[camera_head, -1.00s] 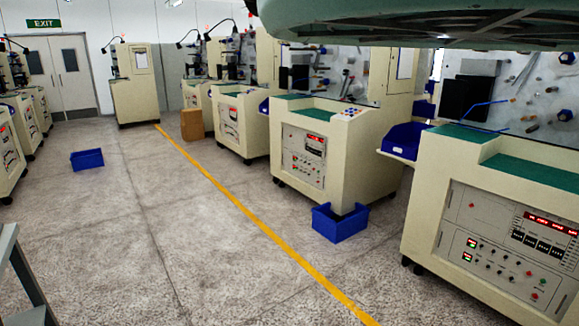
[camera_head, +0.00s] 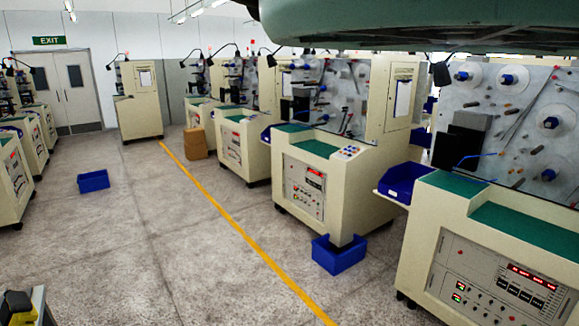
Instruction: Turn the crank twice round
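No crank can be told for certain in the head view. The nearest winding machine (camera_head: 418,235) stands at the right, with a grey panel (camera_head: 505,105) that carries white discs with blue spindles (camera_head: 507,78). A thin blue bent rod (camera_head: 476,157) shows in front of the panel beside a black block; I cannot tell whether it is a crank. My gripper is not in view. A large green-grey part across the top right, likely my own body, hides what is behind it.
More winding machines (camera_head: 330,200) stand in a row along the right. Blue bins (camera_head: 338,255) and (camera_head: 93,181) lie on the floor, and a cardboard box (camera_head: 195,143) stands farther back. A yellow line (camera_head: 235,228) crosses the open grey floor. A yellow and black object (camera_head: 20,305) shows at the lower left.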

